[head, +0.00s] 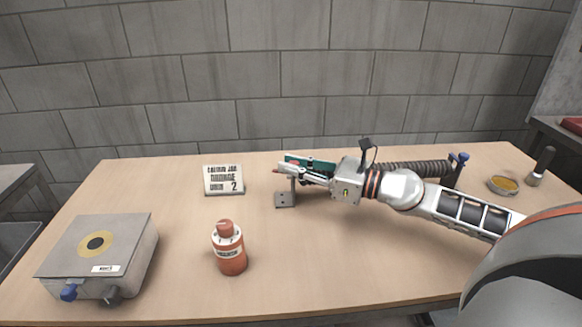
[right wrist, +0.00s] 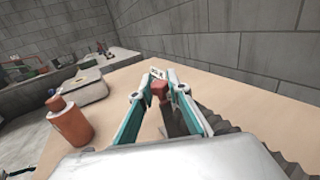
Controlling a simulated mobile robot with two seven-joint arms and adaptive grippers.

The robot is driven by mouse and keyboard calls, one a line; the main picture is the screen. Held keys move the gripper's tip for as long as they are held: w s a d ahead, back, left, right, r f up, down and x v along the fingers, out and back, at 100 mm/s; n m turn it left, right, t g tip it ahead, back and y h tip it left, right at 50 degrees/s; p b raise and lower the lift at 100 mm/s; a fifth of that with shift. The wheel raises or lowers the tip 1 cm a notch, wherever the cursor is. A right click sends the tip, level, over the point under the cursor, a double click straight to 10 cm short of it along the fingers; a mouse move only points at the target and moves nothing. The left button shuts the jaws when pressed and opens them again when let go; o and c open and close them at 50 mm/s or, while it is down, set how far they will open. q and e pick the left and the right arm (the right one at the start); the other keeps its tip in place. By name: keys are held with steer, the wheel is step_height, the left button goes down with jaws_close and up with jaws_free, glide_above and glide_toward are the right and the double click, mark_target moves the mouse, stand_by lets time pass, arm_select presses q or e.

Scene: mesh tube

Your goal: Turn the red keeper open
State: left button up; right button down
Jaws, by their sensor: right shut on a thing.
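The red keeper (right wrist: 160,89) shows in the right wrist view as a small red block between the fingertips of my right gripper (right wrist: 161,82). The gripper is shut on it. In the head view my right gripper (head: 284,167) reaches in from the right to the left end of the dark ribbed tube, and its fingers mostly hide the keeper. The ribbed tube (head: 418,168) runs behind my wrist, and part of it also shows below the fingers in the right wrist view (right wrist: 232,140). A grey metal bracket (head: 285,200) stands below the fingertips. My left gripper is not in view.
An orange bottle (head: 230,252) stands at the front middle of the table (head: 330,270). A grey box (head: 100,245) sits at the left, and a small lettered sign (head: 223,180) at the back.

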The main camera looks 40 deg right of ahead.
steer(key=c, duration=1.9)
jaws_free()
steer(key=v, duration=1.2)
